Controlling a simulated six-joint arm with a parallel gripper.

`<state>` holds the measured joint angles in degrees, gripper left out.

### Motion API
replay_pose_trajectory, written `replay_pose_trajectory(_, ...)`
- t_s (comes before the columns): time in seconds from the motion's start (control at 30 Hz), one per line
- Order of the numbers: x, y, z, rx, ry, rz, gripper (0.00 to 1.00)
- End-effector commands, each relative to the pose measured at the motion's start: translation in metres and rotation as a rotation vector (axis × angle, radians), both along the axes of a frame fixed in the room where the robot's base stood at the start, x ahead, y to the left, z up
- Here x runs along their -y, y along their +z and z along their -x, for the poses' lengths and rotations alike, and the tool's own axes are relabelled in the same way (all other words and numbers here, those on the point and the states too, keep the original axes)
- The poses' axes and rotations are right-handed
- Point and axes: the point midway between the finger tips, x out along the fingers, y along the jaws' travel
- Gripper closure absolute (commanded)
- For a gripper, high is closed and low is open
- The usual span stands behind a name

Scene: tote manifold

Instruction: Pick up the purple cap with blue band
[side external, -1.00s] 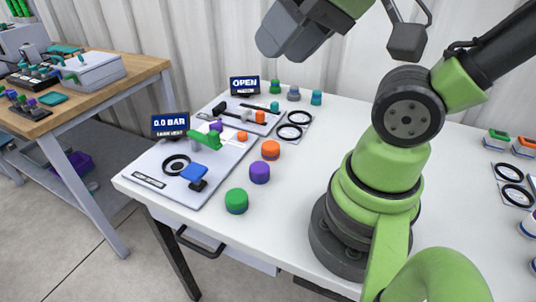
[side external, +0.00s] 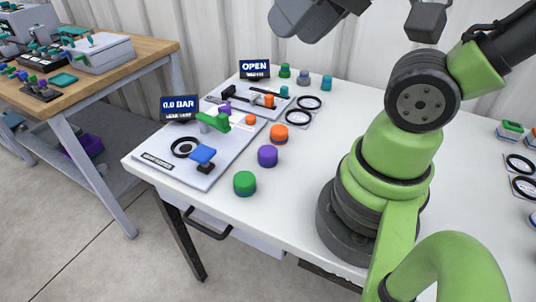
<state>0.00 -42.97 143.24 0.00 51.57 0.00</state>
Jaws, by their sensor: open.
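The purple cap (side external: 267,154) stands upright on the white table, between an orange cap (side external: 279,133) behind it and a green cap (side external: 244,182) in front. A darker bluish band shows around its lower edge. Nothing touches it. A dark grey end part of my arm (side external: 308,18) hangs above the table at the top edge, well clear of the cap. The fingers of my gripper cannot be made out in this view.
A fixture plate (side external: 170,173) with a blue handle and a green lever lies left of the caps. Smaller green, grey and teal caps stand at the back. My arm's base occupies the right. Bare table lies between the caps and my base.

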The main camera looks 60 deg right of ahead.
Motion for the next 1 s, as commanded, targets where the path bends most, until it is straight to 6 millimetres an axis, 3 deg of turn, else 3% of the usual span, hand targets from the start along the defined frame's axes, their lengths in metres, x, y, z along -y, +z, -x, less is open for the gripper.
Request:
replay_pose_trajectory(0.37, 0.0, 0.0, 0.0, 0.0, 0.0, 0.0, 0.57)
replay_pose_trajectory(0.53, 0.0, 0.0, 0.0, 0.0, 0.0, 0.0, 0.23)
replay_pose_trajectory(0.83, 0.001, -0.001, -0.002, -0.008, -0.001, 0.004, 0.23)
replay_pose_trajectory(1.0, 0.011, -0.015, -0.023, -0.089, -0.012, 0.049, 0.23)
